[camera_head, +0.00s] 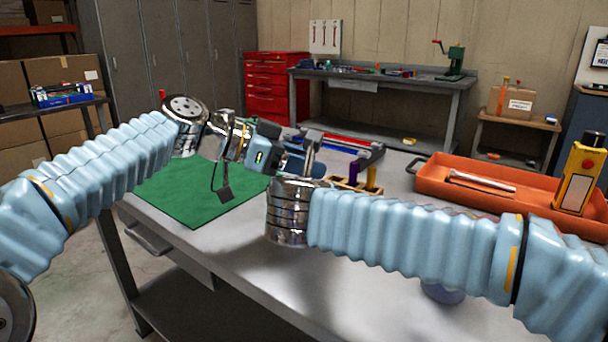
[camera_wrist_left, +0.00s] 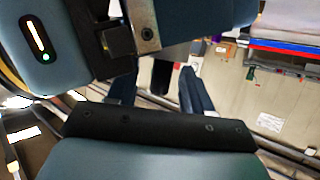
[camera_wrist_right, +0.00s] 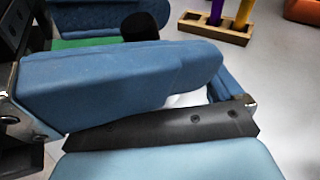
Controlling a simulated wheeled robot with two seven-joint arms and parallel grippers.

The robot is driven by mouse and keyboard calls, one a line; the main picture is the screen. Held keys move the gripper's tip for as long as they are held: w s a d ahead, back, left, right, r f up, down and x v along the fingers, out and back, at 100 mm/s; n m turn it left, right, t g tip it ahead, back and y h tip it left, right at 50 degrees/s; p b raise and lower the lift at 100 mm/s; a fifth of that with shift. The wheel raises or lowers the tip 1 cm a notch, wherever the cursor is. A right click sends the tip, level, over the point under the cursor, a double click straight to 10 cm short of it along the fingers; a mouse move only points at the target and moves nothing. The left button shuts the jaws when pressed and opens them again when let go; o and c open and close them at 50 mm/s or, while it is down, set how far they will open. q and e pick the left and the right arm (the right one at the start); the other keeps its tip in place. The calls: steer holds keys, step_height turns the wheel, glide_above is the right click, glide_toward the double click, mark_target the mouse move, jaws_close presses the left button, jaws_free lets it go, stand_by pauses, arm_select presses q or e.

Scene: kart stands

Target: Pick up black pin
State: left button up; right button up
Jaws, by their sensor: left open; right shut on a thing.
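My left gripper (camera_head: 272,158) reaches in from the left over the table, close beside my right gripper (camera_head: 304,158). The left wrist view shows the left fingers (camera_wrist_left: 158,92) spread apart. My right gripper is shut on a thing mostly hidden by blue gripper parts. A black rounded piece (camera_wrist_right: 142,26), which looks like the black pin, shows behind the blue part in the right wrist view. I cannot see how it is gripped.
A wooden rack (camera_wrist_right: 212,32) holds a purple pin (camera_head: 354,172) and a yellow pin (camera_head: 372,178). A green mat (camera_head: 195,203) lies on the grey table at left. An orange tray (camera_head: 440,183) with a yellow device (camera_head: 580,180) stands at right.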

arm_select(q)
jaws_close()
step_height(320, 180, up, 10)
steer(key=shift+r, duration=0.1)
stand_by(0.6)
arm_select(e)
steer(key=o, duration=1)
